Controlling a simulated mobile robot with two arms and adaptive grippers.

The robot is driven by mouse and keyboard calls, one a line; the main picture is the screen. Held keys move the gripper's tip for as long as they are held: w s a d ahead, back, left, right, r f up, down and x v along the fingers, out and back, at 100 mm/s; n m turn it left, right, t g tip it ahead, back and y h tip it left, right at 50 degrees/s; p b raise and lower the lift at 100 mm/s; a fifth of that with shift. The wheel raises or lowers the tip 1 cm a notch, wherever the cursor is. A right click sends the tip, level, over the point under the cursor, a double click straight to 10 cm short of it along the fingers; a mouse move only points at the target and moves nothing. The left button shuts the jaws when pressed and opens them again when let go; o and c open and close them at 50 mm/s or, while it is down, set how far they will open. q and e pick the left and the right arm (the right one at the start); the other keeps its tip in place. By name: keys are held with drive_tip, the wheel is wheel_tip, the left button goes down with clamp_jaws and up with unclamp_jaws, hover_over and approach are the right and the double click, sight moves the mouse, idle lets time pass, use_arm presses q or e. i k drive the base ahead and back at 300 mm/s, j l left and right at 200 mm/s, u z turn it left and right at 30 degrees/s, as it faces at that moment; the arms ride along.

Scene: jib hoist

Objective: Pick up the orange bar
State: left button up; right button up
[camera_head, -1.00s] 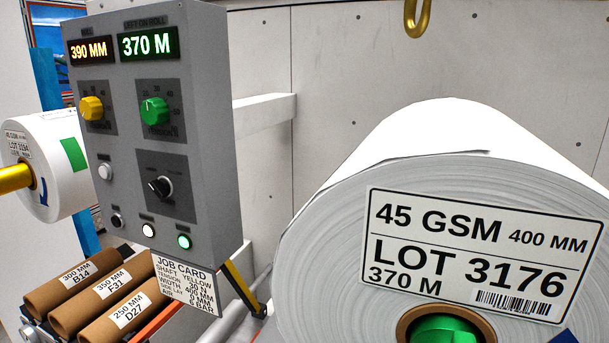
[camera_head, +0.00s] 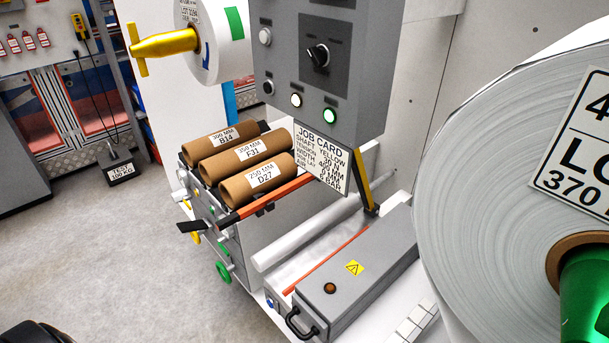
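An orange bar (camera_head: 277,194) lies slanted along the front of the core rack, just below the cardboard cores. Black fittings sit along it, and its right end passes behind the job card. A second, thinner orange-red strip (camera_head: 325,262) lies lower down, beside the grey box on the machine; I cannot tell whether it is a loose bar. Neither of my grippers can be made out in this view.
Cardboard cores (camera_head: 237,158) lie on the rack. The grey control panel (camera_head: 325,65) with the job card (camera_head: 322,158) hangs above. A grey box (camera_head: 355,278) with a black handle sits on the machine. The big paper roll (camera_head: 500,190) fills the right.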

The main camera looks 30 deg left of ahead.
sight(226, 222)
drive_tip(key=j+u, duration=0.2)
drive_tip(key=j, duration=0.15)
drive_tip(key=i+j+u, duration=0.2)
drive_tip(key=j, duration=0.2)
drive_tip(key=j+u, duration=0.15)
drive_tip(key=j, duration=0.2)
drive_tip(key=i+j+u, duration=0.2)
drive_tip(key=j, duration=0.15)
drive_tip(key=j+z, duration=0.15)
drive_tip(key=j, duration=0.25)
drive_tip(key=i, duration=0.05)
